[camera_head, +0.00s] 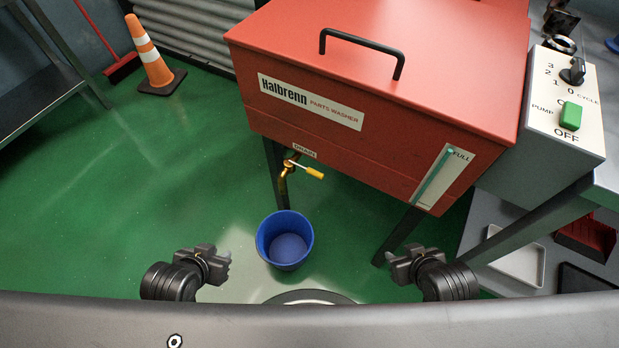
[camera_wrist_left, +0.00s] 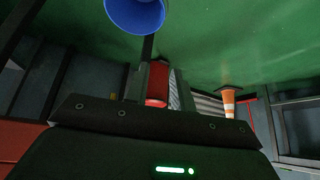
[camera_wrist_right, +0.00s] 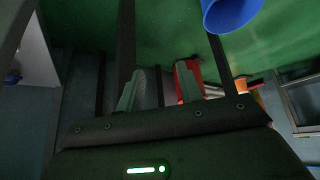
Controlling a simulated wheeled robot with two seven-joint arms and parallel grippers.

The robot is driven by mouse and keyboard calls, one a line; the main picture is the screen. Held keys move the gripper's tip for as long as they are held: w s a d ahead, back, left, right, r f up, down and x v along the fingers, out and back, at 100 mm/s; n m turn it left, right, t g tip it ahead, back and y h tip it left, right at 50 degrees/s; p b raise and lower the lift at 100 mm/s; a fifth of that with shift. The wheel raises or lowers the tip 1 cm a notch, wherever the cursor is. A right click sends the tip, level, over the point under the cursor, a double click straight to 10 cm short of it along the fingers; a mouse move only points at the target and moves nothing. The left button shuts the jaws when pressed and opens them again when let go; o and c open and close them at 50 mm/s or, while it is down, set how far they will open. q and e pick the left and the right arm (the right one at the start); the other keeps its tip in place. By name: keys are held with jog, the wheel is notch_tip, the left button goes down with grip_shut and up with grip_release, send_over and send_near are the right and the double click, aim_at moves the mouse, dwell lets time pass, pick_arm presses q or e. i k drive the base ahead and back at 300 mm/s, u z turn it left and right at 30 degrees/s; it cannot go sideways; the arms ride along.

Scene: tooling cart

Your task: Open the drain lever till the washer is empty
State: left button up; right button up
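The red parts washer (camera_head: 385,85) has a brass drain valve (camera_head: 288,168) under its front edge, below a DRAIN label. Its yellow-handled drain lever (camera_head: 315,173) points right, crosswise to the downward spout. No stream shows at the spout. The level gauge (camera_head: 435,178) is green along its strip up to near the FULL mark. A blue bucket (camera_head: 285,240) stands on the floor below the spout and looks empty. My left gripper (camera_head: 222,264) is open and empty, left of the bucket. My right gripper (camera_head: 398,266) is open and empty, right of the bucket. Both are apart from the lever.
A control box with a green pump switch (camera_head: 570,116) and a cycle knob (camera_head: 573,71) is right of the washer. Washer legs stand behind the bucket and near my right gripper. A traffic cone (camera_head: 150,55) is at the back left. The left floor is clear.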

aim_at(317, 174)
jog(key=z, duration=2.1)
jog(key=k, duration=1.15)
jog(key=u, duration=1.55)
jog(key=i, duration=0.5)
